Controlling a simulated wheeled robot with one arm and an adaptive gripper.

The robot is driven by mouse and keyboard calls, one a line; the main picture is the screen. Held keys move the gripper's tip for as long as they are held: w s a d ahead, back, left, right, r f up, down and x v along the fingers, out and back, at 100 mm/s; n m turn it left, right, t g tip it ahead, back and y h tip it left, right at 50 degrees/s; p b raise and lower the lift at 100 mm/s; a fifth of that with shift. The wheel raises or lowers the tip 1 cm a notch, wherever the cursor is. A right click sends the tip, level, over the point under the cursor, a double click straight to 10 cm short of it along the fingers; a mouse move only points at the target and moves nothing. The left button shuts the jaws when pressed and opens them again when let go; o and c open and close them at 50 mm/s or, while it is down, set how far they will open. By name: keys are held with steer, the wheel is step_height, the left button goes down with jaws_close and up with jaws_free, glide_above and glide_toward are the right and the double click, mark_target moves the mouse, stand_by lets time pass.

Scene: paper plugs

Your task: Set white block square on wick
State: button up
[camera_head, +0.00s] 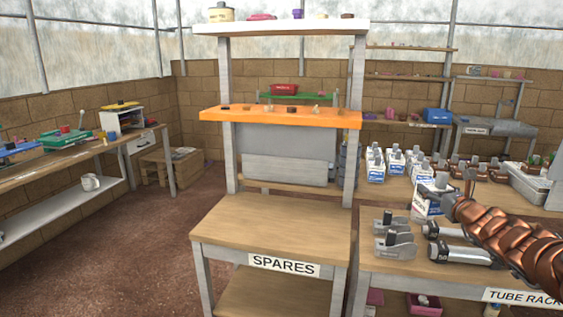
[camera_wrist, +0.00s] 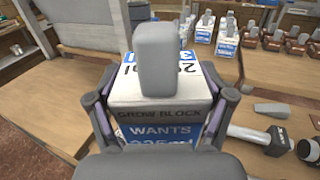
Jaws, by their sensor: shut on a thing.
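A white block (camera_head: 424,207) with blue print is at the right in the head view. In the wrist view the same white block (camera_wrist: 160,112) reads "GROW BLOCK WANTS". My gripper (camera_wrist: 158,88) is shut on it, with a finger at each side. A grey rounded upright piece (camera_wrist: 155,60) covers part of its top face; I cannot tell whether it belongs to the block. The block's underside is hidden, so I cannot tell whether it touches anything.
Several similar blocks (camera_head: 376,166) stand behind on the right bench. Grey holders (camera_head: 394,246) and a grey cylinder labelled 58 (camera_head: 460,255) lie near its front. The table labelled SPARES (camera_head: 270,222) has a clear top. An orange shelf (camera_head: 280,117) stands above it.

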steer(key=s+a+f+n+g+y, duration=0.2)
steer(key=s+a+f+n+y, duration=0.1)
steer(key=a, duration=0.6)
steer(key=s+a+f+n+g+y, duration=0.3)
steer(key=s+a+f+y, duration=0.2)
steer(key=a, duration=0.4)
steer(key=s+a+f+n+g+y, duration=0.2)
steer(key=s+a+f+n+y, duration=0.1)
steer(key=a, duration=0.6)
step_height(320, 180, down, 2)
steer(key=shift+s+f+n+y, duration=0.2)
steer(key=shift+s+n+y, duration=0.1)
steer(key=shift+s+y, duration=0.6)
steer(key=shift+s+f, duration=0.1)
step_height(320, 180, down, 10)
steer(key=b, duration=1)
step_height(320, 180, up, 11)
steer(key=m+t+h+p, duration=0.5)
steer(key=h+p, duration=0.1)
steer(key=p, duration=1.3)
steer(key=shift+f, duration=0.1)
